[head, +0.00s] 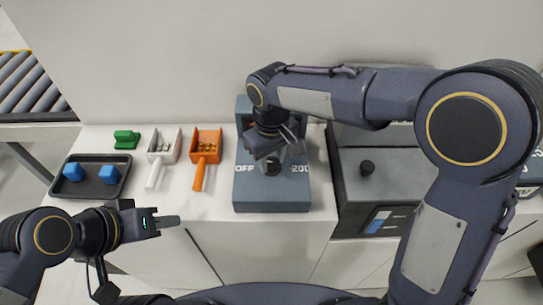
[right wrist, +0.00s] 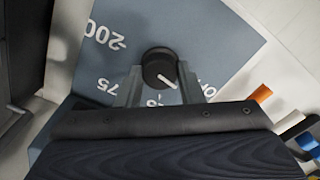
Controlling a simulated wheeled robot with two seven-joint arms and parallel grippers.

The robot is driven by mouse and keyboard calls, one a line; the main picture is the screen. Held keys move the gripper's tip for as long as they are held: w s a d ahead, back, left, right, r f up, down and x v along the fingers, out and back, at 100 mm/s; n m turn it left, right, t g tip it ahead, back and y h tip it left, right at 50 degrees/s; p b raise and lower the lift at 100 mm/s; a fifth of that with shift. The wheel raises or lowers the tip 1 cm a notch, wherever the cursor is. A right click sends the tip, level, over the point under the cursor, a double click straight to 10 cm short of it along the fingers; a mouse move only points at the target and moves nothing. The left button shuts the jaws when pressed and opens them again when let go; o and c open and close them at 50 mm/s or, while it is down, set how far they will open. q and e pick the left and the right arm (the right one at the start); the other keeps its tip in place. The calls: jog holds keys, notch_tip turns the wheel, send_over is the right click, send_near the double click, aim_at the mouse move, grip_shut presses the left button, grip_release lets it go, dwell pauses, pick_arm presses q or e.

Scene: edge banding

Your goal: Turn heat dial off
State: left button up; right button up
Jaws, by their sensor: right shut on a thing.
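The heat dial is a round black knob with a white pointer line (right wrist: 160,66), on the face of a blue-grey box (head: 271,194). The box face is marked OFF at the left and 200 at the right in the head view. In the right wrist view the pointer slants down and right, towards the side where the OFF lettering partly shows. My right gripper (right wrist: 160,84) is shut on the dial, one finger on each side. My left gripper (head: 168,221) hangs in front of the counter edge, away from the box; its finger gap cannot be made out.
Left of the box lie an orange scoop (head: 206,147), a white scoop (head: 163,148), a green block (head: 126,139) and a black tray (head: 90,192) with blue blocks. A dark grey machine (head: 390,190) with a black knob stands close at the right.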

aim_at(272, 162)
jog(key=shift+n, duration=0.8)
jog(key=o, duration=1)
notch_tip(272, 162, up, 8)
jog(key=shift+f+b, duration=0.1)
jog(key=shift+b, duration=0.2)
jog(key=shift+d, duration=0.1)
